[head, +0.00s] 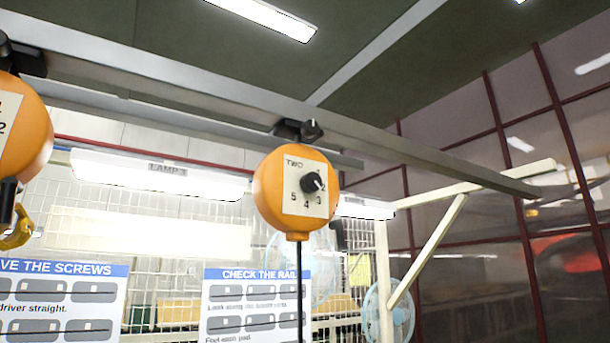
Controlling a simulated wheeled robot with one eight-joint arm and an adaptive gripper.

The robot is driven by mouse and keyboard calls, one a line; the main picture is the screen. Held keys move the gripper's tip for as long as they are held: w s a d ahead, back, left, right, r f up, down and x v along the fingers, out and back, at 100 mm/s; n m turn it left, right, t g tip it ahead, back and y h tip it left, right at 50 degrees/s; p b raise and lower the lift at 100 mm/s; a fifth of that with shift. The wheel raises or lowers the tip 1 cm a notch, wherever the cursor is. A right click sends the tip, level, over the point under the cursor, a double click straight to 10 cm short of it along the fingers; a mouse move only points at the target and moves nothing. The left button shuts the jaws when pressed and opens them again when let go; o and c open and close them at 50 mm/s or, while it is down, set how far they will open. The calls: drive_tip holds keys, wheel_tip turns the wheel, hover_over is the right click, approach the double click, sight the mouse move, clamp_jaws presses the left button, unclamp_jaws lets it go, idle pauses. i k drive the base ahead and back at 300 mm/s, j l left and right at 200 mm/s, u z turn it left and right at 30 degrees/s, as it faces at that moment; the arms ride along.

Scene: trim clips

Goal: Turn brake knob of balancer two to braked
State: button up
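Balancer two (265,197) is an orange round body hanging under the grey rail near the middle of the head view. Its white face plate reads TWO. A black knob (313,182) with a pale pointer mark sits on the plate, ringed by numbers; 2, 3, 4 and 5 are readable, and the mark points to the lower right. Above, a black trolley (288,129) on the rail carries a small black knob (312,129) with a light mark; no braked label is readable there. My gripper is not in view.
Another orange balancer (30,140) is cut off at the left edge, with a yellow hook (18,232) nearby. A dark cable (299,290) hangs below balancer two. The rail (400,144) runs overhead. Instruction boards (256,310), a lamp (160,174) and mesh stand behind.

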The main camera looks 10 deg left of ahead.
sight(310, 128)
drive_tip(key=j+u, duration=0.1)
drive_tip(key=u, duration=0.3)
drive_tip(key=j+u, duration=0.15)
drive_tip(key=u, duration=0.2)
drive_tip(key=k, duration=0.05)
